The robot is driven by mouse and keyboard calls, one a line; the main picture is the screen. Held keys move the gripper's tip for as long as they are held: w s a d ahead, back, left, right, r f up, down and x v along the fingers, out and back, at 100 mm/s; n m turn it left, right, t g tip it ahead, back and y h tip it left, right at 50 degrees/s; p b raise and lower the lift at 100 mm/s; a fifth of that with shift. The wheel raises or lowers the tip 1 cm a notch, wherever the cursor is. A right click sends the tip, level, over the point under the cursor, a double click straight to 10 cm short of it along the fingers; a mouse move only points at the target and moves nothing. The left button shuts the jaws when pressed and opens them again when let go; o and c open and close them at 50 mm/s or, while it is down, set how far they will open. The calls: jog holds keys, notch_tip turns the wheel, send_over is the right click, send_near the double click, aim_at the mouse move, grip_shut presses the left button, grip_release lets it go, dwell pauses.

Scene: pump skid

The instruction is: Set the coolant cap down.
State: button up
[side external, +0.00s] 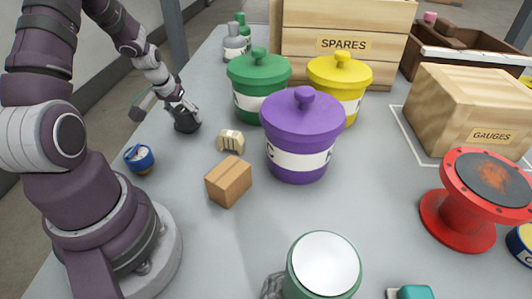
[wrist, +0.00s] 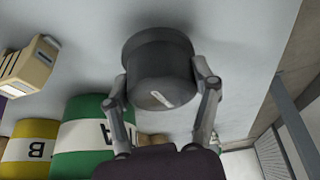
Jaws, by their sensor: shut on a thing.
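The coolant cap appears to be the dark grey round cap (wrist: 160,75) with a pale mark on its face. My gripper (wrist: 161,82) is shut on it, one finger on each side. In the side external view the dark cap (side external: 187,122) is at the end of my gripper (side external: 181,106), low over the grey table, left of the green canister. I cannot tell whether its underside touches the table.
A green canister (side external: 258,77), purple canister (side external: 304,130) and yellow canister (side external: 342,75) stand right of the cap. A cream block (side external: 230,141), cardboard box (side external: 229,182) and blue round container (side external: 139,158) are nearer. Table around the cap is bare.

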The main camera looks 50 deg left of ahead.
jog(key=o, duration=1.2)
jog(key=v, duration=1.2)
jog(key=s+d+r+m+h, duration=0.1)
jog(key=d+r+m, duration=0.1)
jog(key=d, duration=0.4)
jog(key=s+d+r+m+t, duration=0.1)
jog(key=d+r+m, duration=0.1)
jog(key=d, duration=0.5)
jog(key=d+r+m+h, duration=0.1)
jog(key=d+r+m, duration=0.1)
jog(key=d, duration=0.5)
jog(key=shift+s+d+r+m+t+h, duration=0.25)
jog(key=shift+s+r+m+t+h, duration=0.05)
jog(key=shift+s+r+m+t, duration=0.1)
